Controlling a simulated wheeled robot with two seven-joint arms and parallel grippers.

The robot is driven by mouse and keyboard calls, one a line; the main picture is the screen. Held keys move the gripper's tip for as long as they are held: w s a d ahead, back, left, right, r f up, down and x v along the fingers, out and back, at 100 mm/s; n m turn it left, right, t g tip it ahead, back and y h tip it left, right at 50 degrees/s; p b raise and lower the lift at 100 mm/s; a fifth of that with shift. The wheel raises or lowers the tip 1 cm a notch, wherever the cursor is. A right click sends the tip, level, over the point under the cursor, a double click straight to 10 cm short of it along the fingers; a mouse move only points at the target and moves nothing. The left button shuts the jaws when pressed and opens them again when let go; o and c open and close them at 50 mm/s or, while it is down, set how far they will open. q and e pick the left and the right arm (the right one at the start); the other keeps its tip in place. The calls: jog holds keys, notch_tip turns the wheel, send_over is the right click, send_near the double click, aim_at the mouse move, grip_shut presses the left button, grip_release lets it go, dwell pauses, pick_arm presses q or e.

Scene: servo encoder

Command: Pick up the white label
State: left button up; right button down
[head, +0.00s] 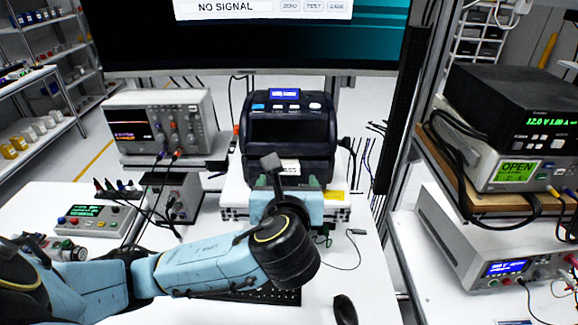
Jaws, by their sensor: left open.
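The white label (290,167) sits at the front of the black label printer (289,133), at its lower middle, with dark print on it. My left gripper (294,181) is just in front of and below the label, its greenish fingertips spread on either side of it. The gripper is open, and I see nothing held in it. A grey block on my wrist hides the area just left of the label. I cannot tell whether the fingers touch it. My right gripper is not in view.
The printer stands on a white case (234,198). An oscilloscope (160,124) and a small control box (93,221) stand to the left. Stacked instruments (510,130) stand on the right. A mouse (345,309) lies in front. Loose cables hang right of the printer.

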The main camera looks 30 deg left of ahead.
aim_at(288, 169)
pick_arm(q)
jog(key=x, duration=0.5)
jog(key=shift+s+f, duration=0.1)
jog(key=shift+f, duration=0.15)
jog(key=x, duration=0.2)
jog(key=shift+w+a+f+p, duration=0.2)
jog(key=shift+w+p, duration=0.1)
jog(key=shift+p, duration=0.1)
jog(key=shift+w+a+f, duration=0.1)
jog(key=shift+w+f, duration=0.05)
jog(key=shift+w, duration=0.2)
jog(key=c, duration=1)
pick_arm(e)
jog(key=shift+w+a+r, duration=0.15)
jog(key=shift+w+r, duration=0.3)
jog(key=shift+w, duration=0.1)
